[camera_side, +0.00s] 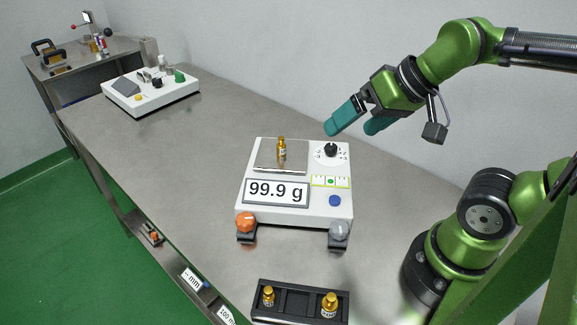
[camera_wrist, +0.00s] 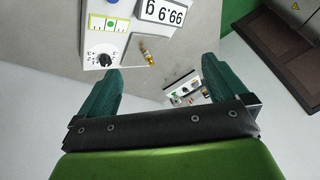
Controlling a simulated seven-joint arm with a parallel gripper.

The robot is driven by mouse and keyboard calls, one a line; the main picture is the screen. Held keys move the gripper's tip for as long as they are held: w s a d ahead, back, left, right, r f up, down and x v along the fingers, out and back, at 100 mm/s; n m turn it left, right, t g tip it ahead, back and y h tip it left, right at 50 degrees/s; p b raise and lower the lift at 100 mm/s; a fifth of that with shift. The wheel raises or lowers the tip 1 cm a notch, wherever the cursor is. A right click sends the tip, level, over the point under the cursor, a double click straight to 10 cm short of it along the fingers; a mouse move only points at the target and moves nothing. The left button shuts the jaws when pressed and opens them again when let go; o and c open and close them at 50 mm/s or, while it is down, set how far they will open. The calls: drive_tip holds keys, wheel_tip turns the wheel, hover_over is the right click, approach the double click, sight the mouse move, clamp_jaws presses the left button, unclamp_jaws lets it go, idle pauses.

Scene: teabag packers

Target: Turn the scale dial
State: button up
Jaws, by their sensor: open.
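The white scale (camera_side: 330,205) stands on the metal table, with a display (camera_side: 276,192) reading 99.9 g. The black dial (camera_side: 331,149) is at its back right, on a white face with printed marks. The dial also shows in the wrist view (camera_wrist: 104,60), near the left finger's tip. A brass weight (camera_side: 281,148) stands on the weighing plate (camera_side: 265,160); it also shows in the wrist view (camera_wrist: 147,52). My gripper (camera_side: 352,122) is open and empty, above and behind the dial, with teal fingers apart. It appears not to touch the scale.
An orange knob (camera_side: 245,222) and a grey knob (camera_side: 338,231) sit at the scale's front corners. A black tray (camera_side: 297,303) with two brass weights lies in front. Another white device (camera_side: 150,94) stands at the back left. The table between is clear.

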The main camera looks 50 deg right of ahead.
idle(0.3)
drive_tip(key=shift+c, duration=0.8)
drive_tip(key=shift+d+f, duration=0.1)
drive_tip(key=shift+f, duration=0.25)
drive_tip(key=shift+c, duration=1.2)
drive_tip(key=w, duration=0.1)
drive_tip(key=w+d+g, duration=0.1)
drive_tip(key=shift+w+f+m, duration=0.3)
drive_tip(key=shift+f, duration=0.1)
drive_tip(key=c, duration=0.4)
drive_tip(key=n+g+h, duration=0.2)
drive_tip(key=g, duration=0.8)
hover_over(331, 145)
drive_tip(key=w+d, duration=0.2)
drive_tip(key=w, duration=0.4)
wheel_tip(331, 145, down, 4)
drive_tip(key=shift+r, duration=1.1)
drive_tip(key=shift+n+g+y, duration=0.3)
drive_tip(key=x, duration=1)
drive_tip(key=a+x, duration=0.1)
drive_tip(key=x, duration=0.4)
drive_tip(key=shift+f, duration=0.35)
